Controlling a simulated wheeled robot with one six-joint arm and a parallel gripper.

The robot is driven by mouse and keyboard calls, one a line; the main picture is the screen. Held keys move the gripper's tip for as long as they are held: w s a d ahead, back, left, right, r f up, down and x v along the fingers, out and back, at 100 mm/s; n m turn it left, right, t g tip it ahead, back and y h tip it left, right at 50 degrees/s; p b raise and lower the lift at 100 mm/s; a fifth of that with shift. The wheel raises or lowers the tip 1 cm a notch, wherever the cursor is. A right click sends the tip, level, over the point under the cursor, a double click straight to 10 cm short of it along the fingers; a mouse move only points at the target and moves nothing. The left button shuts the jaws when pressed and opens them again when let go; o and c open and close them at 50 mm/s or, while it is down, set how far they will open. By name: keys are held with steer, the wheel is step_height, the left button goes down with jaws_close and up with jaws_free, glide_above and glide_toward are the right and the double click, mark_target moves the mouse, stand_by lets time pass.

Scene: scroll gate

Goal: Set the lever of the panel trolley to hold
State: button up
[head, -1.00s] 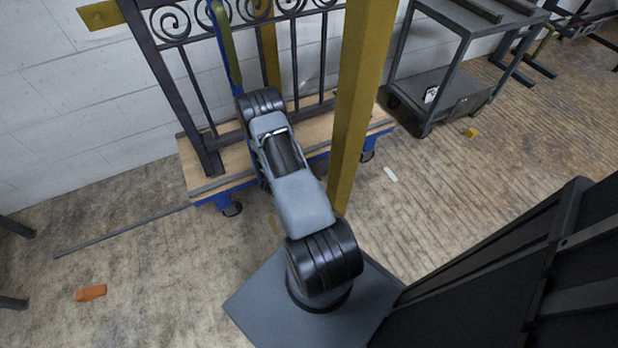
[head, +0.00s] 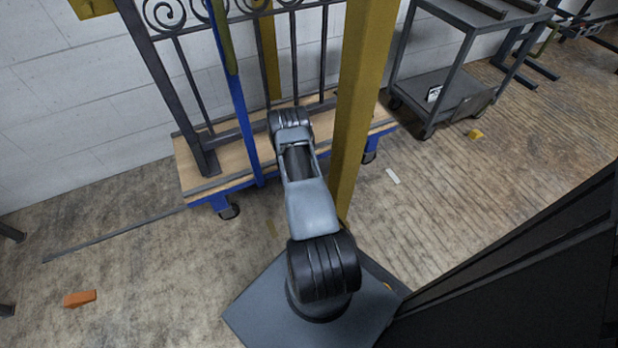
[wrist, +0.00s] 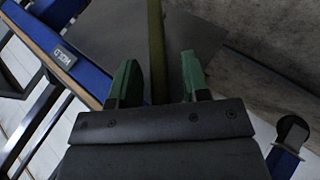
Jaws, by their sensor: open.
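The panel trolley (head: 178,180) stands against the wall, with a wooden deck, blue frame and dark scroll gate panel (head: 183,90). A blue upright (head: 240,110) rises at its front, with an olive bar (head: 222,40), apparently the lever, along its top. In the wrist view, a blue rail (wrist: 45,38) carries a white label (wrist: 63,55) that seems to read HOLD. My gripper (wrist: 158,75) has green fingers and is open. An olive bar (wrist: 156,40) shows between the fingers; I cannot tell whether it touches them. The gripper is hidden in the head view.
A thick yellow post (head: 358,100) stands right of my arm, close to it. A grey cart (head: 455,75) is at the back right. A dark panel (head: 520,260) fills the lower right. An orange block (head: 80,298) lies on the floor, which is mostly clear at left.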

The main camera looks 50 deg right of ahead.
jaws_close()
stand_by(0.4)
